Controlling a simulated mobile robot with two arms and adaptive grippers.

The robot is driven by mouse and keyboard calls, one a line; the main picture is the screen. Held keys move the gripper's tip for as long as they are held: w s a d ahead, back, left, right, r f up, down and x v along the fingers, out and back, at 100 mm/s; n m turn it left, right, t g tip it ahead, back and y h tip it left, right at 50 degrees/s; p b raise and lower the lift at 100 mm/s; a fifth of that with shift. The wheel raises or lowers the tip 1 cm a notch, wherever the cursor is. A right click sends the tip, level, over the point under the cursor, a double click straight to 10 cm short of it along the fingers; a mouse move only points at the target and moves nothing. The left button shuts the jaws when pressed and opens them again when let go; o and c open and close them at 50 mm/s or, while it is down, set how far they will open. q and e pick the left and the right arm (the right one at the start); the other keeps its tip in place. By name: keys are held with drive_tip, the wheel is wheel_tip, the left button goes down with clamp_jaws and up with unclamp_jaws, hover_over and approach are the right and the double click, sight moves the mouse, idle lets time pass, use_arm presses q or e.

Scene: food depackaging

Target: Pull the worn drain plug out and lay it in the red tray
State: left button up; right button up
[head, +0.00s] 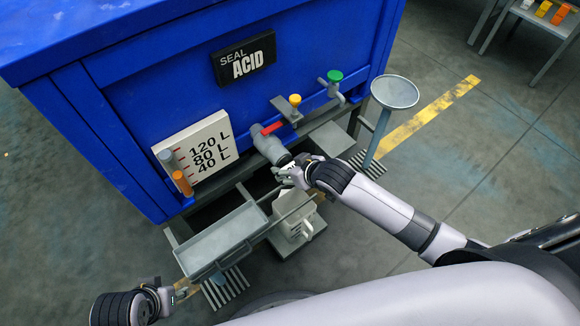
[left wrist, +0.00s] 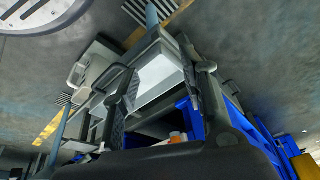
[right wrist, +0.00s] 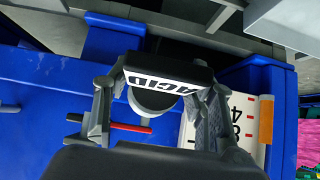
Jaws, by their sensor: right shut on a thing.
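The drain valve (head: 268,147) is a grey pipe with a red lever on the front of the blue tank (head: 150,85). My right gripper (head: 290,175) is at its outlet, shut on the drain plug. In the right wrist view the plug (right wrist: 165,72) is a dark piece with a white "ACID" band between the fingers, in front of a round grey end. I cannot tell whether it still sits in the outlet. My left gripper (head: 178,293) is low at the left, its fingers (left wrist: 160,85) apart and empty. I see no red tray.
A grey metal tray (head: 224,242) stands below the tank's front, beside a white canister (head: 294,222). Yellow (head: 295,100) and green (head: 335,76) taps are to the right. A round grey dish (head: 395,92) stands on a post.

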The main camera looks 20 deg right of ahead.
drive_tip(key=c, duration=0.4)
drive_tip(key=shift+o, duration=0.2)
use_arm(q)
drive_tip(key=shift+w, duration=0.15)
use_arm(e)
drive_tip(key=shift+s, duration=0.15)
drive_tip(key=shift+s+d+p, duration=0.25)
drive_tip(key=shift+s+p, duration=0.2)
drive_tip(key=shift+s+d, duration=0.1)
drive_tip(key=shift+s, duration=0.25)
drive_tip(key=shift+s+d+p, duration=0.2)
drive_tip(key=shift+s+p, duration=0.3)
drive_tip(key=shift+p, duration=0.1)
drive_tip(key=shift+s+d+p, duration=0.2)
drive_tip(key=shift+s+p, duration=0.15)
drive_tip(key=shift+s, duration=0.2)
use_arm(q)
wheel_tip(320, 180, down, 17)
drive_tip(key=s+g+p, duration=0.1)
drive_tip(key=s+p, duration=0.1)
drive_tip(key=shift+s, duration=0.35)
use_arm(e)
drive_tip(key=shift+s+d, duration=0.35)
drive_tip(key=shift+s, duration=0.55)
drive_tip(key=shift+s+d, duration=0.3)
drive_tip(key=shift+s, duration=0.55)
